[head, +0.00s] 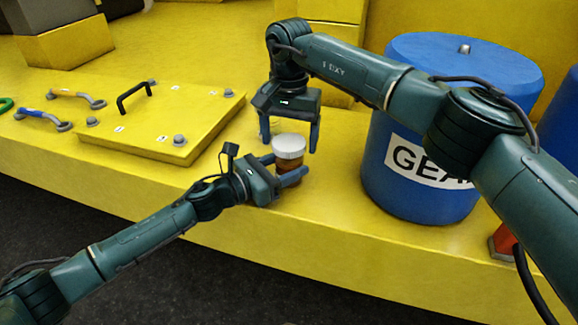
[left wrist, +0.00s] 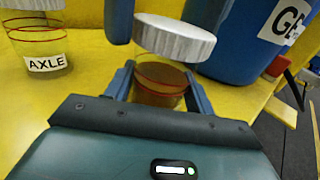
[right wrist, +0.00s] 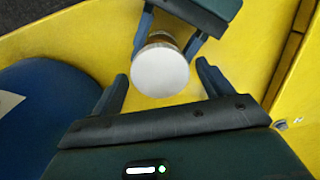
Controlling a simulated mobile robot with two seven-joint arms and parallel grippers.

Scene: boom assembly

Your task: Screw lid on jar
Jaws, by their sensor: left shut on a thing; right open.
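A small jar with brown contents (left wrist: 160,85) stands upright at the yellow bench's front edge. My left gripper (head: 288,176) is shut on its sides. A white lid (head: 289,146) sits on top of the jar and also shows in the left wrist view (left wrist: 174,38), looking slightly off-centre there. I cannot tell whether it is threaded on. My right gripper (head: 290,146) is open and points down, with its fingers apart on either side of the lid. In the right wrist view the lid's round top (right wrist: 160,72) lies between the fingers, with gaps on both sides.
A blue GEAR drum (head: 415,130) stands close on the right. A jar labelled AXLE (left wrist: 38,48) stands at the left in the left wrist view. A yellow panel with a black handle (head: 160,122) lies on the bench (head: 130,195), left of the jar.

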